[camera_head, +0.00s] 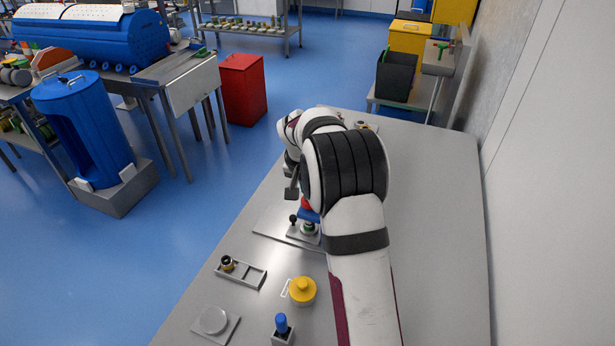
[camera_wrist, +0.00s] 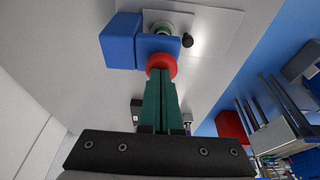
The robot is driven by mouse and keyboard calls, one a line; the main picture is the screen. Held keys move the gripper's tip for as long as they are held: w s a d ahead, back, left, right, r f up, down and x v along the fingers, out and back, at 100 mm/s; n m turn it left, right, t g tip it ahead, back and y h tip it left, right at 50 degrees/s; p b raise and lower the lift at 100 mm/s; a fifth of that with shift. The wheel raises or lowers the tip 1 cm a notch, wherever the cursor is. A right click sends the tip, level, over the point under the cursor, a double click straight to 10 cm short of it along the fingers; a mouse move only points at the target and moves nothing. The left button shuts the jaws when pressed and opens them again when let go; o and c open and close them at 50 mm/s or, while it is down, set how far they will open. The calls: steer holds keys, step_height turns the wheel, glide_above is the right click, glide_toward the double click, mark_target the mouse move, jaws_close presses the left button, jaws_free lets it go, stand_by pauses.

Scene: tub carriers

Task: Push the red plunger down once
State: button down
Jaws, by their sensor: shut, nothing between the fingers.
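The red plunger (camera_wrist: 161,66) is a round red cap beside a blue block (camera_wrist: 124,42) in the wrist view. In the head view only a sliver of red (camera_head: 307,205) shows above a blue part (camera_head: 309,215), with my arm hiding the rest. My gripper (camera_wrist: 161,75) has its green fingers together with nothing between them. The fingertips are right at the red cap's edge in the wrist view; I cannot tell whether they touch it. In the head view my arm hides the fingers.
A black knob (camera_head: 293,218) stands beside the blue part on a grey plate. Nearer on the table are a small tray (camera_head: 254,278), a yellow lidded pot (camera_head: 302,291), a blue-topped piece (camera_head: 281,323) and a round disc (camera_head: 214,320). The table's right side is clear.

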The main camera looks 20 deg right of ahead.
steer(key=v, duration=1.3)
steer(key=shift+w+d+r, duration=0.25)
steer(key=shift+w+r, duration=0.1)
steer(key=shift+r, duration=0.1)
steer(key=s+a+n+y, duration=0.1)
steer(key=s+a, duration=0.4)
steer(key=s, duration=0.3)
steer(key=s+a+n+y, duration=0.1)
steer(key=s+a, duration=0.4)
steer(key=s, duration=0.4)
steer(key=s+a+f+g+y, duration=0.1)
steer(key=s+a+f, duration=0.1)
steer(key=s, duration=0.7)
steer(key=s+a+f+n+g+y, duration=0.1)
steer(key=s+a+f, duration=0.2)
steer(key=s, duration=0.6)
steer(key=shift+s+a+f, duration=0.15)
steer(key=shift+s+a, duration=0.1)
steer(key=shift+a, duration=0.5)
